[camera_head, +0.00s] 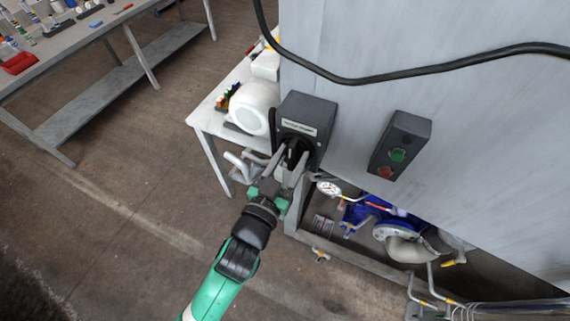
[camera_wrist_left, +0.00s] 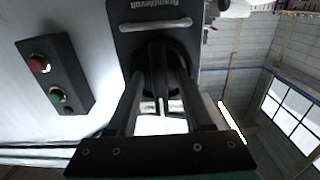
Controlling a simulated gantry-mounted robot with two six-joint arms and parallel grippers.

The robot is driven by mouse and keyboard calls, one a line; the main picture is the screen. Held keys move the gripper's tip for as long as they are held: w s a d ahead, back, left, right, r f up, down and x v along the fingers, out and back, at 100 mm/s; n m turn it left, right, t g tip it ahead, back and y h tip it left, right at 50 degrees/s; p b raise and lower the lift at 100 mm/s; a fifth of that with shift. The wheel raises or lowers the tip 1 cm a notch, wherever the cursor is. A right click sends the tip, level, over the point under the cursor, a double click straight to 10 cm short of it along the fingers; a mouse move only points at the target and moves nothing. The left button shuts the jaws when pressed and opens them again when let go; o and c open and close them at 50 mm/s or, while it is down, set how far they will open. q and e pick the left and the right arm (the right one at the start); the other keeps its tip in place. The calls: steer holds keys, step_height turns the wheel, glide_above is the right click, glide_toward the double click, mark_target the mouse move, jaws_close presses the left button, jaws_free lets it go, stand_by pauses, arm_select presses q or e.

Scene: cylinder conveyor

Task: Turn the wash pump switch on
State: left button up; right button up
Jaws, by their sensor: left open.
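A dark switch box (camera_head: 305,112) with a pale label is fixed at the corner of the grey cabinet; it also fills the top middle of the left wrist view (camera_wrist_left: 126,14). Its label is too blurred to read surely. A black round knob (camera_wrist_left: 160,52) is on its face, below the label in the head view. My left gripper (camera_head: 291,158) is at the knob, its two fingers open, one on each side of it. Whether the fingers touch the knob, I cannot tell. The knob's pointer direction is mostly hidden. My right gripper is in neither view.
A second dark box with a green button (camera_head: 397,155) and a red button (camera_head: 385,172) is to the right on the cabinet. Below are a pressure gauge (camera_head: 328,188) and a blue pump (camera_head: 372,211). A black cable (camera_head: 400,74) crosses above. A white table (camera_head: 205,119) stands left.

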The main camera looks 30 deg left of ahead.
arm_select(q)
steer(key=s, duration=1.1)
steer(key=shift+s+d+p, duration=0.15)
steer(key=shift+d+p, duration=0.15)
steer(key=w+a+r+n+t+y, duration=0.2)
steer(key=a+r, duration=0.1)
steer(key=r, duration=0.8)
steer(key=w+a+r+n+t+y, duration=0.2)
steer(key=w+a+r+n, duration=0.1)
steer(key=r, duration=0.7)
steer(key=s+r+m+t+h+p, duration=0.1)
steer(key=r+m+h+p, duration=0.1)
steer(key=r+p, duration=0.9)
steer(key=s+d+r+m+t+h+p, duration=0.1)
steer(key=r+p, duration=1)
steer(key=r, duration=1.3)
steer(key=s+d+r+m+t+h+p, duration=0.1)
steer(key=s+r+m+t+h+p, duration=0.2)
steer(key=r+p, duration=0.8)
step_height(320, 180, up, 8)
steer(key=shift+d+f+m+h+p, duration=0.2)
steer(key=shift+m+h+p, duration=0.1)
steer(key=shift+h, duration=0.2)
